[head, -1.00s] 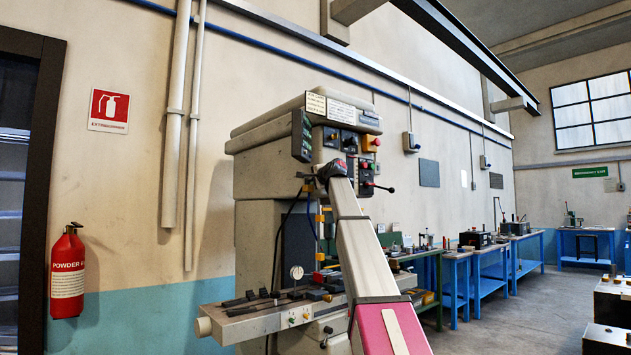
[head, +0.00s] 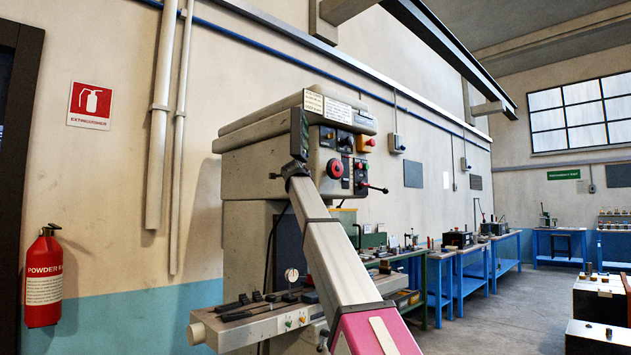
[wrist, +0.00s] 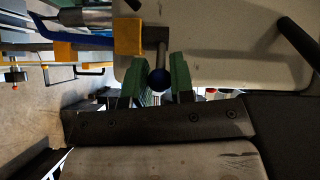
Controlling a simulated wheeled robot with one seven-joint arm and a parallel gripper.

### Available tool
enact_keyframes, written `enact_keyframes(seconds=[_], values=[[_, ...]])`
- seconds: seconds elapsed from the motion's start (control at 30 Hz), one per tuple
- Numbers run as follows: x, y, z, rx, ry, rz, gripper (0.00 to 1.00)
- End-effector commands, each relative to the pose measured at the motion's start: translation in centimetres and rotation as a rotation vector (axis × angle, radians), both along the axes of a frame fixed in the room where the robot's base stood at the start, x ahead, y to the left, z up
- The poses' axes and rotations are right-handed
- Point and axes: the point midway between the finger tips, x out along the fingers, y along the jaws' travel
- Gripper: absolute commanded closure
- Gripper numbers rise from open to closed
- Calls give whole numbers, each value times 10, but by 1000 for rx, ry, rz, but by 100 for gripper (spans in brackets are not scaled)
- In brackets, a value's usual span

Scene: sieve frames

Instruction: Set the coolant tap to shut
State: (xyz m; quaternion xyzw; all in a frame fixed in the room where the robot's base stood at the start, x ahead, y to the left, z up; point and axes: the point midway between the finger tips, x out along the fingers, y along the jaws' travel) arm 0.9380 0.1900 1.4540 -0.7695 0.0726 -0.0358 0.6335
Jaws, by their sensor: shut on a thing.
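The stem runs straight up in the picture beside an orange block (wrist: 128,36). The green fingers of my gripper (wrist: 162,82) stand on both sides of the knob and are shut on it. In the head view my arm reaches up to the left of the milling machine's control panel (head: 345,160). There the tap and my fingers are hidden behind my arm's end.
The pale machine body (wrist: 215,45) fills the upper right of the wrist view, with a dark handle (wrist: 298,40) at its edge. The machine table (head: 250,320) carries tools below. A fire extinguisher (head: 43,278) hangs on the left wall. Blue benches (head: 470,270) line the back.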

Motion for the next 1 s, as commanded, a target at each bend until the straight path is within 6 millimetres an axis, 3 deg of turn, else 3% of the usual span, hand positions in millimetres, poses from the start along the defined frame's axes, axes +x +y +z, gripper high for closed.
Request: enact_keyframes(seconds=[0.03, 0.33, 0.7, 1.0], values=[[0, 10, 0, -1, 1, -25, 100], [6, 31, 0, 0, 1, -267, 100], [16, 45, 0, 2, 1, -562, 100], [20, 49, 0, 2, 2, -687, 100]])
